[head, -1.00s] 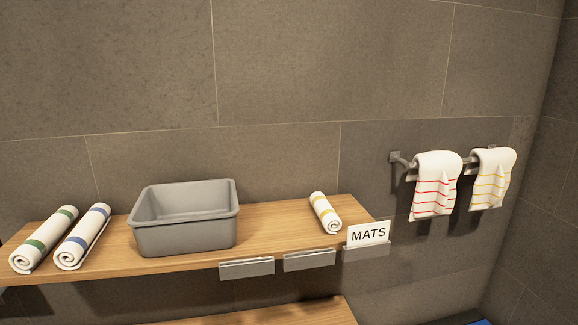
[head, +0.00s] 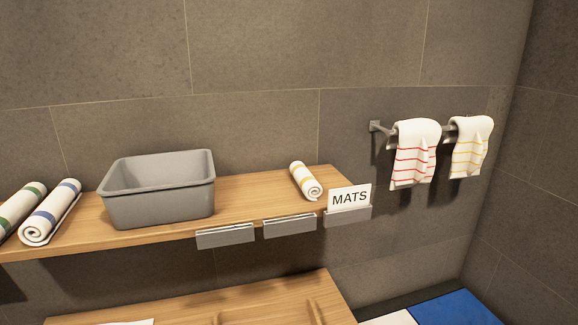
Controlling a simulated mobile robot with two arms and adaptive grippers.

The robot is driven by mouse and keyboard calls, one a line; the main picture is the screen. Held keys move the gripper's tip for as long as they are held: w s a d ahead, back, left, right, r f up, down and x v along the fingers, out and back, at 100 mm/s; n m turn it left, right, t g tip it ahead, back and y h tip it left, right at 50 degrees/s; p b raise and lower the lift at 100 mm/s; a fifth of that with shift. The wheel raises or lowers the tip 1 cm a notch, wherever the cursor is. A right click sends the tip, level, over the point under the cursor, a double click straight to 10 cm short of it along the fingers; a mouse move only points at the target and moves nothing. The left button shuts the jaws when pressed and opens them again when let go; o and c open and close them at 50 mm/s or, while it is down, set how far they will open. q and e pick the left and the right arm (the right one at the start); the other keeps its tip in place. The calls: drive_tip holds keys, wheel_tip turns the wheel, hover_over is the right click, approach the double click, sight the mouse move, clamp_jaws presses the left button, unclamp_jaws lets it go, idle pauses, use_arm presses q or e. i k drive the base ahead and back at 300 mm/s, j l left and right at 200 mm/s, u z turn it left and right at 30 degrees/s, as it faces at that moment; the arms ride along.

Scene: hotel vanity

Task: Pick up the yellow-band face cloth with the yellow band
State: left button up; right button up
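A small rolled white face cloth with a yellow band (head: 306,181) lies on the right part of the wooden shelf (head: 255,204), behind the MATS card. Nothing touches it. A white towel with yellow stripes (head: 469,148) hangs at the right end of the wall rail. Neither of my grippers is in the head view.
A grey empty bin (head: 160,208) stands left of the cloth, with rolled towels with a blue band (head: 50,213) and a green band (head: 20,210) further left. A MATS card (head: 350,197) and empty holders line the front edge. A red-striped towel (head: 414,155) hangs on the rail.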

sight(312, 189)
drive_tip(key=l+u, duration=0.4)
drive_tip(key=l, duration=0.6)
drive_tip(key=k+l+u, duration=0.1)
drive_tip(key=l+u, duration=0.3)
drive_tip(key=l, duration=0.55)
